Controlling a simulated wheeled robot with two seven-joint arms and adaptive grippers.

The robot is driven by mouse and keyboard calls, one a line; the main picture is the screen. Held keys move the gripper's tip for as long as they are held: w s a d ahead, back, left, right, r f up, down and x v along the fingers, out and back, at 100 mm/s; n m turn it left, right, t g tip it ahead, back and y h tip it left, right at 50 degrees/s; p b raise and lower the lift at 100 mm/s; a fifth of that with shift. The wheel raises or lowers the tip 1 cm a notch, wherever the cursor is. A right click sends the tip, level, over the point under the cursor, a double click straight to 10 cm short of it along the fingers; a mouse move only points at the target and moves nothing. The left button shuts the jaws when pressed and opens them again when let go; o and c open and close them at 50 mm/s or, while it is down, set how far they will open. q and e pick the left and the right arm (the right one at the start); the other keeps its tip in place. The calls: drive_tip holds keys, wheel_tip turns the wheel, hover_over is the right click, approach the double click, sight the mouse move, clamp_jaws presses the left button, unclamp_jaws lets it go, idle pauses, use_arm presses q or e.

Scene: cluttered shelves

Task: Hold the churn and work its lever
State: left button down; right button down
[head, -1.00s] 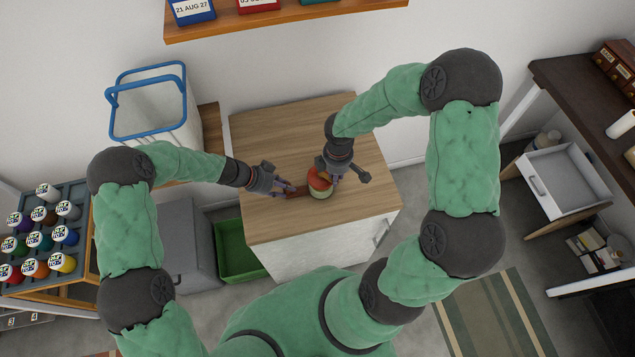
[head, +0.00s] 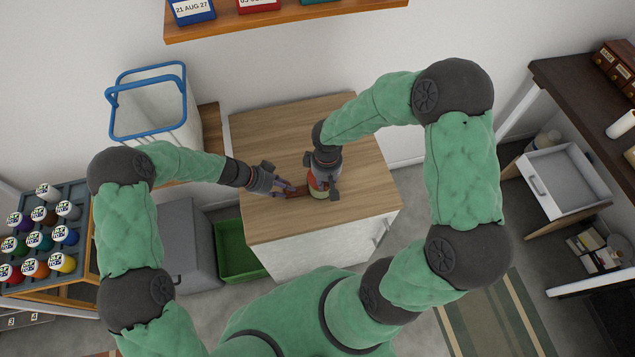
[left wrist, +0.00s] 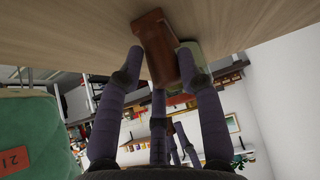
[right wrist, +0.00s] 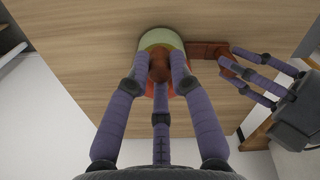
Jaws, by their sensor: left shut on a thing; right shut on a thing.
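The churn (head: 317,193) is a small round thing with a pale green body and a red part, on the wooden cabinet top. A red-brown handle sticks out from its side, clear in the left wrist view (left wrist: 153,42). My left gripper (head: 290,191) is shut on this handle from the left. My right gripper (head: 322,182) is over the churn and hides most of it. In the right wrist view its fingers are shut on a brown knob-like lever end (right wrist: 159,66) in front of the green body (right wrist: 162,38).
The wooden cabinet top (head: 275,130) is otherwise clear. A white basket with a blue rim (head: 150,72) stands at the left, and a green bin (head: 238,262) is on the floor. A wall shelf (head: 280,18) hangs above the back. A dark table (head: 570,90) is at the right.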

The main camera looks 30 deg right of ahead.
drive_tip(key=c, duration=1)
unclamp_jaws()
drive_tip(key=shift+r, duration=0.1)
wheel_tip(320, 180, up, 12)
drive_tip(key=shift+f, duration=0.1)
